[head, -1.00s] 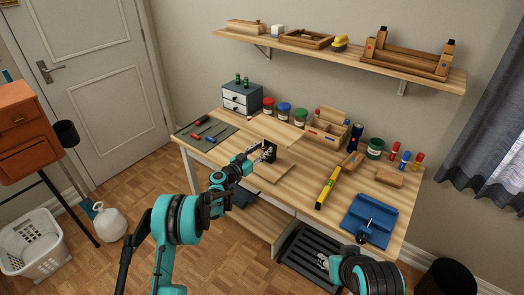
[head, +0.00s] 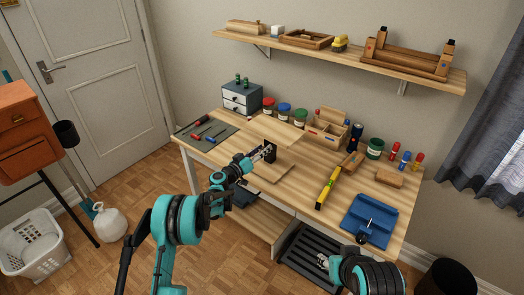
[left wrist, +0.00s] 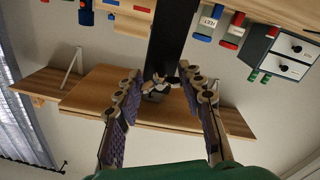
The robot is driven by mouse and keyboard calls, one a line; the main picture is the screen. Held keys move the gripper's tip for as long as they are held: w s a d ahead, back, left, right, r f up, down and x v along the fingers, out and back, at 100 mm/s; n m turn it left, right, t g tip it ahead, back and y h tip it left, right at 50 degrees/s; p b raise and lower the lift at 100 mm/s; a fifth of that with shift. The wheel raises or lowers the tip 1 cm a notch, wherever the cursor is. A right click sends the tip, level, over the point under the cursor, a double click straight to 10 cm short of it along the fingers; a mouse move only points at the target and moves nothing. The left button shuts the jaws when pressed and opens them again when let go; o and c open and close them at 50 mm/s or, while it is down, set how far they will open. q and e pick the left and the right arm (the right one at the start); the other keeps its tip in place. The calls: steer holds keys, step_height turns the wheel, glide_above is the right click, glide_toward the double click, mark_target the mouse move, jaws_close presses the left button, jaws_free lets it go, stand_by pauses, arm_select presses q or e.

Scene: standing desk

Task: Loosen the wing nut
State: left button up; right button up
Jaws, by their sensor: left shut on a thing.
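The wing nut (left wrist: 163,83) is a small light metal piece in the middle of the left wrist view, in front of a black upright bracket (left wrist: 170,35). The bracket (head: 271,152) stands on a wooden board (head: 271,172) on the desk in the head view. My left gripper (head: 264,153) reaches the bracket's left face. In the left wrist view its two fingertips (left wrist: 161,80) are shut on the wing nut from both sides. The nut's thread is hidden. My right gripper (head: 324,262) is low in the head view, away from the bracket; its jaws are too small to judge.
A yellow level (head: 328,187) and a blue tray (head: 369,221) lie to the right on the desk (head: 300,205). Screwdrivers on a dark mat (head: 218,134) lie left. Jars, a wooden organizer (head: 326,130) and a small drawer unit (head: 240,99) line the back.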

arm_select(q)
steer(key=n, duration=1)
steer(key=shift+n, duration=2.3)
steer(key=o, duration=1.2)
steer(key=shift+c, duration=0.2)
